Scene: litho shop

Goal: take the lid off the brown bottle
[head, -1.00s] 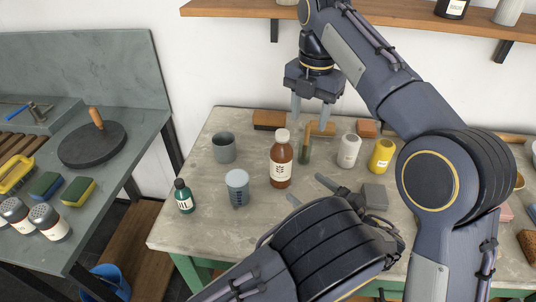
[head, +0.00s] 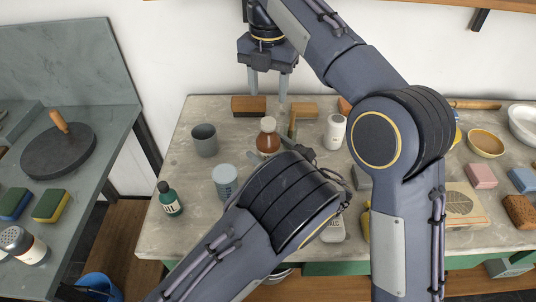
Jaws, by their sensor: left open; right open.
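The brown bottle (head: 268,142) stands upright on the table, with its pale lid (head: 267,124) on top. Its lower part is hidden behind my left arm. My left gripper (head: 290,150) is close to the bottle's right side, partly hidden by its own arm; I cannot tell whether its fingers touch the bottle. My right gripper (head: 268,88) is open and empty, fingers pointing down, above the back of the table and higher in the picture than the lid.
A grey cup (head: 204,140), a blue-grey cup (head: 225,180) and a green bottle (head: 169,199) stand to the left. A white jar (head: 334,131) stands to the right. Wooden blocks (head: 248,106) lie behind. Free tabletop (head: 180,158) shows at left.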

